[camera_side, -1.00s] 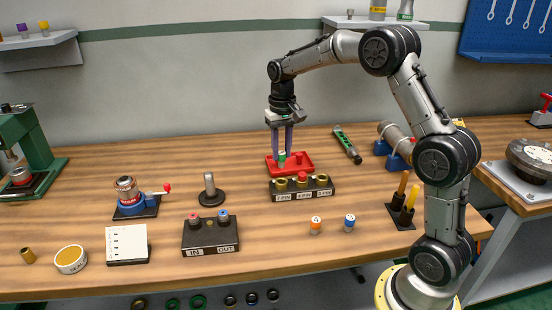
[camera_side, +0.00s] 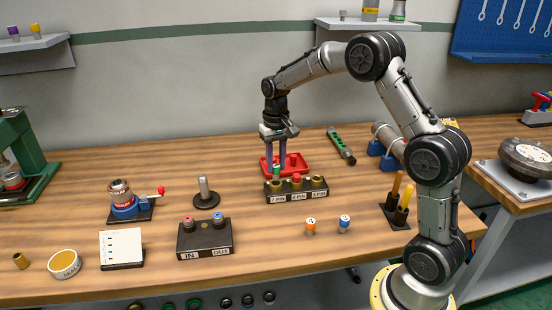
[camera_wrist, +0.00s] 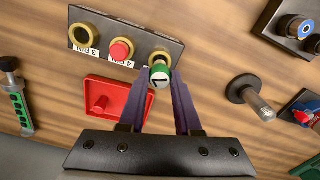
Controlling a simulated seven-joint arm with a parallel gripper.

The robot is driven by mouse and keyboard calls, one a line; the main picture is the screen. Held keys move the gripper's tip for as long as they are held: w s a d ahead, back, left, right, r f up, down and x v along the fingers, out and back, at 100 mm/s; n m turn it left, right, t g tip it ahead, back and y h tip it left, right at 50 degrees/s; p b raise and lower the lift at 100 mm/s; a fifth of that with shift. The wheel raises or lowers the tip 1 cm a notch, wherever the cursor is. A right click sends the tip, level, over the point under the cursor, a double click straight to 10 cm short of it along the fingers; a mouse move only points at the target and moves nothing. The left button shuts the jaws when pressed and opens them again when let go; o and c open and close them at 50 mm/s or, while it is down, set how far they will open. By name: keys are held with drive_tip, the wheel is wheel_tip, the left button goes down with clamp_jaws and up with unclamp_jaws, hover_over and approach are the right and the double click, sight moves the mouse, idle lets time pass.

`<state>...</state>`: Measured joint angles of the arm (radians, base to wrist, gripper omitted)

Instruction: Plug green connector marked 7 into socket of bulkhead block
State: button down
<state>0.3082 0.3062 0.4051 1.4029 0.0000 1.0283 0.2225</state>
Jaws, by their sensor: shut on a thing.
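My gripper (camera_side: 276,171) is shut on the green connector (camera_wrist: 159,73), whose white end shows a 7 in the wrist view. The connector also shows between the purple fingertips in the side view (camera_side: 276,170). The dark bulkhead block (camera_side: 297,196) has brass-ringed sockets in a row. The connector is at the block's left end in the side view, by the end socket (camera_wrist: 160,56). In the wrist view it covers part of that socket and its label; I cannot tell whether it has entered. A red connector (camera_wrist: 120,50) fills the middle socket, and the 3 PIN socket (camera_wrist: 83,35) is open.
A red tray (camera_side: 297,161) with a red part lies behind the block. A metal post on a round base (camera_side: 203,193) stands left of it. Connectors with orange (camera_side: 310,226) and blue (camera_side: 344,223) tops stand in front. An IN/OUT box (camera_side: 205,240) is front left.

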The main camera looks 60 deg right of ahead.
drive_tip(key=shift+f, duration=0.25)
idle(0.5)
drive_tip(key=shift+f, duration=0.95)
drive_tip(key=shift+f, duration=0.45)
drive_tip(key=c, duration=0.5)
unclamp_jaws()
drive_tip(key=shift+r, duration=0.1)
